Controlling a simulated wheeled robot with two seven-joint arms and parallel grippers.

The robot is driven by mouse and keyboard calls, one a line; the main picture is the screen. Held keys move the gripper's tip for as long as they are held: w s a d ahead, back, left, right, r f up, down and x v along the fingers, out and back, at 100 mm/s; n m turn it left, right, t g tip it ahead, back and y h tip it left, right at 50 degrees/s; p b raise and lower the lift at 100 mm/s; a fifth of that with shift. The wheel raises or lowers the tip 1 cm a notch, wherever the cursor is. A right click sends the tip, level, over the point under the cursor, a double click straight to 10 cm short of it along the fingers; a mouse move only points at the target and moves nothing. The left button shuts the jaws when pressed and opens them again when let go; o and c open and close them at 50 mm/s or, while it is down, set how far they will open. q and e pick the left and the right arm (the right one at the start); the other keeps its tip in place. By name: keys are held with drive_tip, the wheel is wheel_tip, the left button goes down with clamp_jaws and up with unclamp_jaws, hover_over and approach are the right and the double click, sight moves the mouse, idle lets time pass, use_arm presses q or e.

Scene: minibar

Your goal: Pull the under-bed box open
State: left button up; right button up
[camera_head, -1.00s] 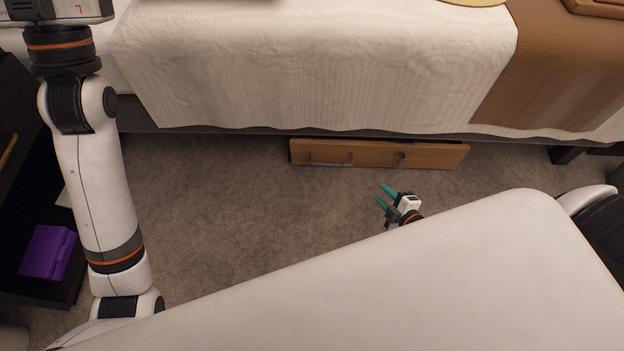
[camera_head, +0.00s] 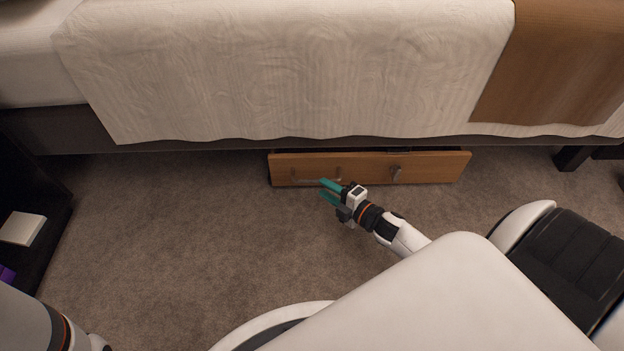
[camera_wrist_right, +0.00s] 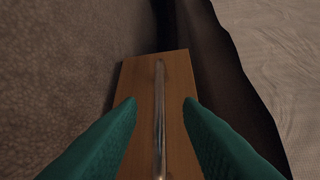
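My right gripper (camera_head: 325,190) has teal fingers and is spread open in front of the left handle. In the right wrist view the bar handle (camera_wrist_right: 159,115) runs between the two open fingers (camera_wrist_right: 160,105), apart from both. The box's wooden front (camera_wrist_right: 140,80) lies behind it. My left gripper is not in view; only part of my left arm shows at bottom left.
The bed with a white cover (camera_head: 290,70) and brown runner (camera_head: 555,60) overhangs the box. A dark shelf (camera_head: 40,200) with a pale item (camera_head: 22,229) stands at left. A dark bed leg (camera_head: 571,158) is at right. Carpet (camera_head: 180,235) in front is clear.

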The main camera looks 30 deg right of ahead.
sight(313, 181)
drive_tip(key=b+x, duration=0.2)
drive_tip(key=x, duration=0.4)
drive_tip(key=shift+c, duration=0.5)
drive_tip(key=shift+s, duration=0.1)
clamp_jaws()
